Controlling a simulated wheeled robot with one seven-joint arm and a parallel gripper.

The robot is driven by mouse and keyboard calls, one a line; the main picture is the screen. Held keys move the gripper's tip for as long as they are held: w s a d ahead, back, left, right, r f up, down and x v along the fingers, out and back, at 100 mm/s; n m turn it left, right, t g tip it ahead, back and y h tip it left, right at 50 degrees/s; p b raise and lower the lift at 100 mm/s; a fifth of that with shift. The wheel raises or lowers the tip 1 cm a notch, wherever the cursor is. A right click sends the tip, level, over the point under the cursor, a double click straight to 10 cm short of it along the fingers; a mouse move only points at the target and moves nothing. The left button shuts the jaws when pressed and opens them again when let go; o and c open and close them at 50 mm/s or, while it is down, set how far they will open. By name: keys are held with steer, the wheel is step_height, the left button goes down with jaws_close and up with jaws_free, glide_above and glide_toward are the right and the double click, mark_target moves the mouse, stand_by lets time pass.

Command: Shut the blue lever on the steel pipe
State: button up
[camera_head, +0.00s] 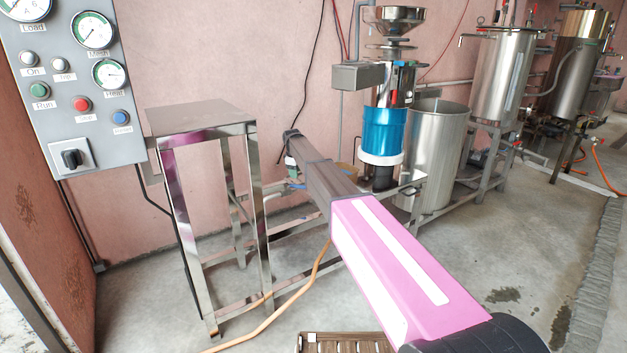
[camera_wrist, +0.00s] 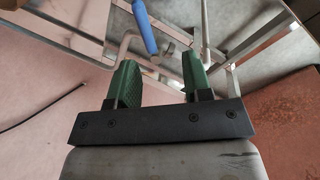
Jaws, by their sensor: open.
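The blue lever (camera_wrist: 145,27) shows in the wrist view just beyond my fingertips, slanting from the top edge down towards the gap between them. Its lower end meets a small metal fitting on the steel pipe (camera_wrist: 126,44), which bends behind the left finger. My gripper (camera_wrist: 158,68) has two green fingers set apart, with nothing held between them. The lever is closer to the left finger; I cannot tell whether they touch. In the head view my gripper (camera_head: 290,160) is at the far end of my arm, beside the steel frame, and my arm hides most of the pipe area.
A steel stand (camera_head: 205,118) is left of my arm and a grinder with a blue body (camera_head: 384,127) is behind it. A steel drum (camera_head: 438,150) stands to the right. An orange hose (camera_head: 285,311) lies on the floor. Steel frame bars (camera_wrist: 255,47) surround the lever.

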mark_target(295, 186)
steer(key=w+f, duration=0.1)
steer(key=f, duration=0.2)
steer(key=w+f, duration=0.2)
steer(key=f, duration=0.1)
steer(key=w+f, duration=0.1)
steer(key=f, duration=0.2)
steer(key=shift+w+f, duration=0.25)
steer(key=shift+w, duration=0.05)
jaws_close()
